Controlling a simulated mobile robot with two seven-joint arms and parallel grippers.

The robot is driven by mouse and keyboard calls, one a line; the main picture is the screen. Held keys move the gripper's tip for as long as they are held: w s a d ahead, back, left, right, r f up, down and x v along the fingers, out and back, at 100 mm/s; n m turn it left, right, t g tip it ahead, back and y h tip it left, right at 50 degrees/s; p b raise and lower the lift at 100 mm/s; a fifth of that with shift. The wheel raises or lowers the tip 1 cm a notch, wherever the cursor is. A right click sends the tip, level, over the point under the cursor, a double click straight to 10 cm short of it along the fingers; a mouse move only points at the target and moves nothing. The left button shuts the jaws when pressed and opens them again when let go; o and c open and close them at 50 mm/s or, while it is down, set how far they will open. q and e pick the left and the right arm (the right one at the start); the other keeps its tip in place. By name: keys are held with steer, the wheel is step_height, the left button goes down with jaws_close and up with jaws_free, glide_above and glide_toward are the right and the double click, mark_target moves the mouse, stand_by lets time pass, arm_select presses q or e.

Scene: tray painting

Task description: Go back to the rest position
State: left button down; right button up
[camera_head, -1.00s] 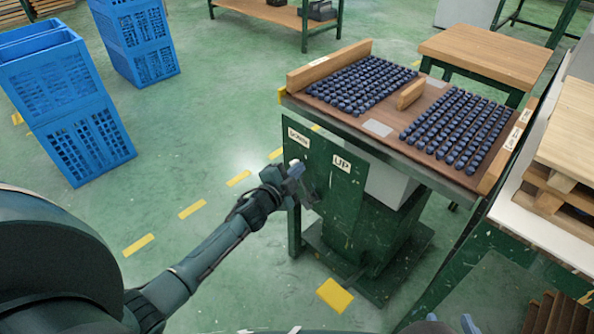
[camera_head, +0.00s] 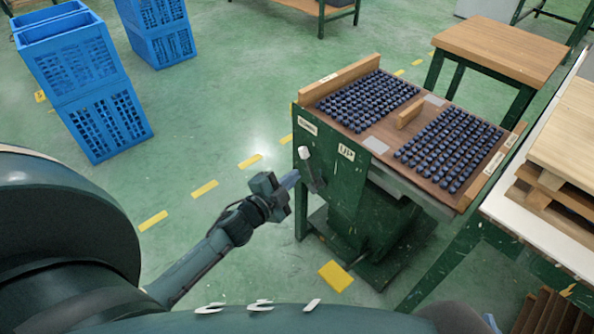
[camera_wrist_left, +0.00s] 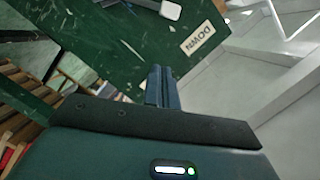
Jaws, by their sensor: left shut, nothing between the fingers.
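My left gripper (camera_head: 290,179) is shut and empty, in front of the green machine panel. Its closed fingers also show in the wrist view (camera_wrist_left: 164,86), pointing at the panel. A white-tipped lever or control (camera_head: 304,153) on the panel lies just beyond the fingertips; in the wrist view it is the pale block (camera_wrist_left: 171,10) at the top, and a gap shows between it and the fingers. A small bluish piece (camera_head: 490,322) at the lower edge may be part of my right gripper; its jaws cannot be made out.
The green stand (camera_head: 350,215) carries a brown tray (camera_head: 376,145) with rows of dark blue pieces. Blue crates (camera_head: 105,125) stand at the left. A wooden-topped table (camera_head: 500,50) is behind, and pallets (camera_head: 570,135) are at the right. Green floor is free left of the stand.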

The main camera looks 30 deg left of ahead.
steer(key=shift+f, duration=0.25)
arm_select(q)
steer(key=s+d+r+n+g+h, duration=0.1)
steer(key=s+d+r+n, duration=0.1)
steer(key=s+d+n, duration=0.3)
steer(key=s+d+r+n, duration=0.1)
steer(key=s+d, duration=0.2)
steer(key=s, duration=0.4)
steer(key=s+d+r+n+g+p, duration=0.4)
steer(key=s+r+p, duration=0.3)
steer(key=p, duration=1.1)
step_height(320, 180, up, 3)
steer(key=shift+s+f+g, duration=0.2)
steer(key=shift+s+g, duration=0.1)
steer(key=shift+s, duration=0.05)
arm_select(e)
steer(key=r+g, duration=0.2)
steer(key=r+g+h, duration=0.1)
steer(key=shift+w+a+r+n+g, duration=0.2)
steer(key=shift+a+r+n+g, duration=0.1)
steer(key=shift+r+g, duration=0.1)
